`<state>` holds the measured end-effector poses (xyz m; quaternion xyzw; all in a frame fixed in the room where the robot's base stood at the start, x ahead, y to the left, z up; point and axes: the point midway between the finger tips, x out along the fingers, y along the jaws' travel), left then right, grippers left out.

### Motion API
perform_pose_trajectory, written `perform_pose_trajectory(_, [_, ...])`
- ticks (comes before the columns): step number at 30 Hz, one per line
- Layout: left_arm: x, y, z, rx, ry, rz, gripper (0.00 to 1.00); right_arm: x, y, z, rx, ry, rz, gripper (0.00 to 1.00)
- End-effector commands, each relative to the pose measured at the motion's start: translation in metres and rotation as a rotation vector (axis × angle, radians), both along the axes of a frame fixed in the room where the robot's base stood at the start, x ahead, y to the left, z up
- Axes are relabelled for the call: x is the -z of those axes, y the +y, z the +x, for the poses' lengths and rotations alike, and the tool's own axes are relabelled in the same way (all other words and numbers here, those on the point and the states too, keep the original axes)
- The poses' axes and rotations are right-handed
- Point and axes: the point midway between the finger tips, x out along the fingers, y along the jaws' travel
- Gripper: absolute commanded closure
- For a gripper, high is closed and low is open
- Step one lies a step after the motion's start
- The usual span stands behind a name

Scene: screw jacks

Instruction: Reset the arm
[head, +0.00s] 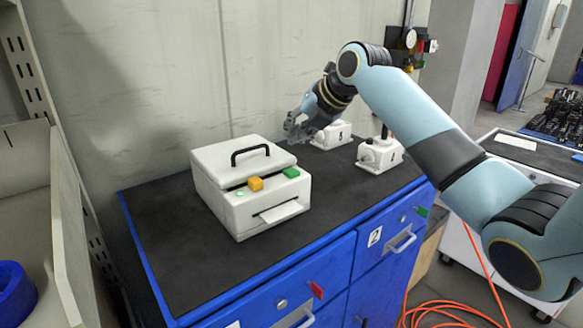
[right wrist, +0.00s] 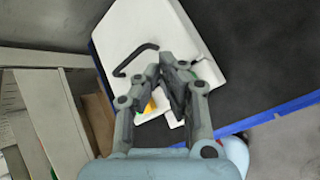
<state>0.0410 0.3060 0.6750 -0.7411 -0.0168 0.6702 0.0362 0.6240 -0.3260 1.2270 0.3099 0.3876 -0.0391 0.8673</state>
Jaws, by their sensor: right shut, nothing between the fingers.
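My right arm reaches in from the right in the head view. My right gripper (head: 292,128) is above the back part of the cabinet top, to the right of the white box and beside a white screw jack. Its fingers are shut and empty. In the right wrist view the gripper (right wrist: 166,70) shows in front of the white box and partly hides its buttons. Two white screw jacks stand at the back right: one (head: 333,134) partly behind my gripper and one (head: 380,155) nearer, with a dark upright post. My left gripper is not in view.
A white box (head: 215,200) with a black handle, yellow and green buttons stands on the blue cabinet's dark top (head: 170,240). A concrete wall (head: 130,90) is close behind. Orange cable (head: 440,309) lies on the floor at right. The top's front is clear.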

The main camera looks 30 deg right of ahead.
Motion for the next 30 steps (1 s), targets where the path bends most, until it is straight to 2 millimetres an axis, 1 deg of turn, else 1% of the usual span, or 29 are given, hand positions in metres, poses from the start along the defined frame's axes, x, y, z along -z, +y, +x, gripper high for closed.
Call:
perform_pose_trajectory(17, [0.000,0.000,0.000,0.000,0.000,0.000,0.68,0.001,0.000,0.000,0.000,0.000,0.000,1.00])
perform_pose_trajectory(20, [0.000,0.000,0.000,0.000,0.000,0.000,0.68,0.006,0.002,-0.005,0.021,0.015,0.019,1.00])
perform_pose_trajectory(23, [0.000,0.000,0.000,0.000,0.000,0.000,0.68,0.027,0.010,-0.026,0.111,0.070,0.093,1.00])
perform_pose_trajectory(25, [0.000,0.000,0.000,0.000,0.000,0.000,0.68,0.049,0.019,-0.052,0.233,0.132,0.184,1.00])
perform_pose_trajectory(26, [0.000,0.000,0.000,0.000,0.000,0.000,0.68,0.060,0.023,-0.066,0.299,0.164,0.229,1.00])
perform_pose_trajectory(27, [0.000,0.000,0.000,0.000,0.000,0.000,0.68,0.073,0.029,-0.086,0.397,0.204,0.296,1.00])
perform_pose_trajectory(29, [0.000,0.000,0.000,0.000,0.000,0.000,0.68,0.092,0.037,-0.119,0.561,0.265,0.398,1.00])
perform_pose_trajectory(30, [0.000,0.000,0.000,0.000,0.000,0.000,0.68,0.103,0.042,-0.142,0.676,0.301,0.466,1.00])
